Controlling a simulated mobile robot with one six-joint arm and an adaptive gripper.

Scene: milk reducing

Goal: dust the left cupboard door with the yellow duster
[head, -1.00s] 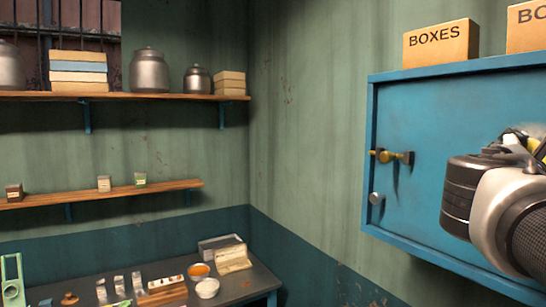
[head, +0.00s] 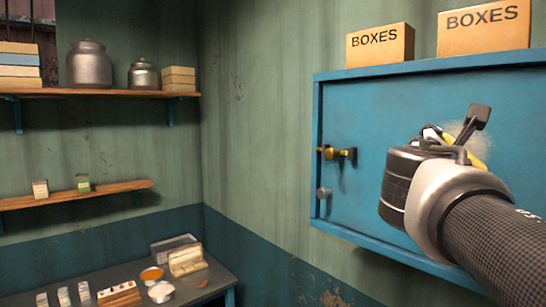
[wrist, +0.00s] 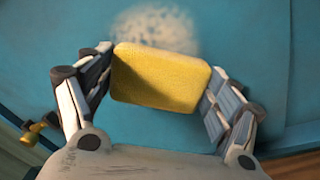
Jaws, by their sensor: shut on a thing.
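The blue cupboard door (head: 365,110) fills the right of the head view, with a brass latch (head: 338,153) and a small round knob (head: 324,193) near its left edge. The yellow duster (wrist: 160,78) is a block between the fingers of my gripper (wrist: 162,72) in the wrist view. My gripper (head: 458,140) is shut on it in front of the door. A pale dusty patch (wrist: 155,27) shows on the blue surface just beyond the duster. In the head view my wrist hides most of the duster. I cannot tell whether the duster touches the door.
Two cardboard boxes marked BOXES (head: 380,45) stand on top of the cupboard. Shelves (head: 90,93) with metal jars line the wall at the left. A low table (head: 215,275) holds bowls and small items. The air left of the cupboard is clear.

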